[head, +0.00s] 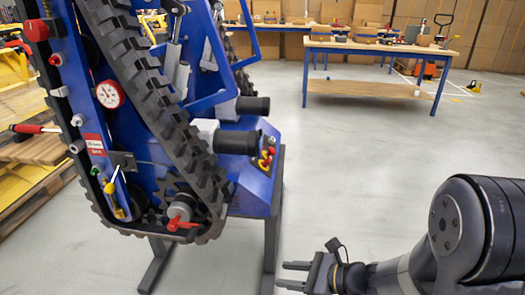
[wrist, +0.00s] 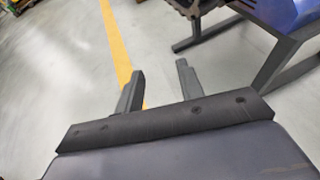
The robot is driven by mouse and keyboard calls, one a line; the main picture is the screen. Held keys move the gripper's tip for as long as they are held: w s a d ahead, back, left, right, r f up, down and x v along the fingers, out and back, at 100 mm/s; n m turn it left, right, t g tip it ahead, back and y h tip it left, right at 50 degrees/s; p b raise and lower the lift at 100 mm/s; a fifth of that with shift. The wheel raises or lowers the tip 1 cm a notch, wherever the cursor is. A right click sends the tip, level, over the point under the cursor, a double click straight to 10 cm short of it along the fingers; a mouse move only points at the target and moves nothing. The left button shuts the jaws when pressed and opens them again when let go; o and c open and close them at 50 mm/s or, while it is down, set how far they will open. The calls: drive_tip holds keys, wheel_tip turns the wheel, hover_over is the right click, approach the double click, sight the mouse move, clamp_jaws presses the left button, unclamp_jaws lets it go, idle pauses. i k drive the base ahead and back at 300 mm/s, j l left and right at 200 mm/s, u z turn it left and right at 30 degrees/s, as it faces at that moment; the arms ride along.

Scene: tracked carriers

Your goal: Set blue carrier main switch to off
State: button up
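The blue carrier (head: 75,75) with black rubber tracks (head: 150,95) fills the left of the head view, raised on a dark stand. A red rotary knob (head: 36,30) sits at its upper left. A red-handled switch or valve (head: 181,222) sits low on the track side, its handle roughly level. I cannot tell which one is the main switch, or read its setting. My gripper (head: 291,275) is at the bottom centre, right of the carrier and apart from it. The wrist view shows its two fingers (wrist: 158,80) spread with nothing between them.
Dark stand legs (head: 271,240) reach the floor near my gripper. A workbench (head: 380,50) stands behind. The grey floor between is clear.

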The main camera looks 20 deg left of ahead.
sight(265, 164)
drive_tip(key=i+u, duration=0.15)
drive_tip(key=i, duration=0.35)
drive_tip(key=i+l+u, duration=0.1)
drive_tip(key=i, duration=0.4)
drive_tip(key=i+l+u, duration=0.15)
drive_tip(key=i, duration=0.4)
drive_tip(key=i+l+u, duration=0.1)
drive_tip(key=i, duration=0.4)
drive_tip(key=l, duration=0.05)
